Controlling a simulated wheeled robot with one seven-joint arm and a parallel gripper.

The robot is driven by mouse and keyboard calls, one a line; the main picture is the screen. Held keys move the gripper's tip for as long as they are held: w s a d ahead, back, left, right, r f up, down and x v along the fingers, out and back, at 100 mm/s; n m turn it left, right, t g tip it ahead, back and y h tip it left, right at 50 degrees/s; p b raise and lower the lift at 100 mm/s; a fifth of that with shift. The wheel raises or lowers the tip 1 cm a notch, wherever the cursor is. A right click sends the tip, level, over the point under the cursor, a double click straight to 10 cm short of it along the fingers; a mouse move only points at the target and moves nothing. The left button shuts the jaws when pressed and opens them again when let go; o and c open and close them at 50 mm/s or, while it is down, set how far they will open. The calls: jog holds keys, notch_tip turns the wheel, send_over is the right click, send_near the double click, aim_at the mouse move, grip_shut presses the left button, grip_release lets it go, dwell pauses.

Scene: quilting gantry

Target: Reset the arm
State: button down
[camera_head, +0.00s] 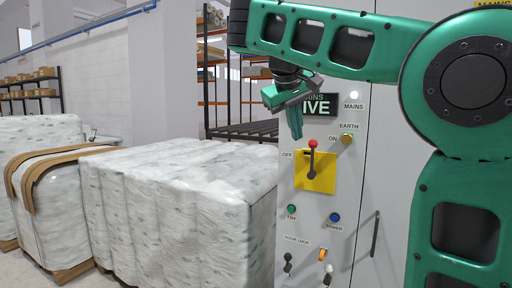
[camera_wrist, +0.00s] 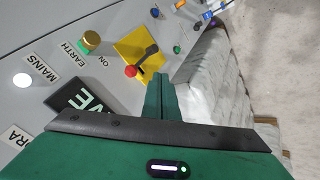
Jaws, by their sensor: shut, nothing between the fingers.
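My gripper (camera_head: 295,122) hangs from my green arm in front of the grey control cabinet (camera_head: 385,215), fingers pointing down. In the wrist view its fingers (camera_wrist: 161,90) are together with nothing between them. A lever with a red knob (camera_head: 312,144) stands upright on a yellow plate (camera_head: 318,180), just below and right of my fingertips in the head view. The wrist view shows the red knob (camera_wrist: 131,71) left of the fingertips, apart from them. My arm crosses the upper right of the head view.
The cabinet also carries a brass EARTH knob (camera_head: 347,138), a lit MAINS lamp (camera_head: 354,96), green and blue buttons (camera_head: 335,217) and a vertical handle (camera_head: 375,234). White wrapped bales (camera_head: 180,195) stand close on the left. Racks (camera_head: 240,90) stand behind.

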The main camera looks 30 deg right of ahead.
jog(key=s+d+f+m+g+y, duration=0.15)
jog(key=s+d+f, duration=0.25)
jog(key=s+f, duration=0.45)
jog(key=s+d+f+m+g, duration=0.2)
jog(key=s+d+f, duration=0.25)
jog(key=f, duration=0.65)
jog(key=s+a+f+m+g+y, duration=0.1)
jog(key=s+a+f+y, duration=0.3)
jog(key=s+a+f, duration=0.4)
jog(key=s+f+m, duration=0.1)
jog(key=s+f, duration=0.6)
jog(key=f, duration=0.1)
jog(key=shift+s+f, duration=0.2)
jog(key=shift+f, duration=0.1)
jog(key=shift+a, duration=0.1)
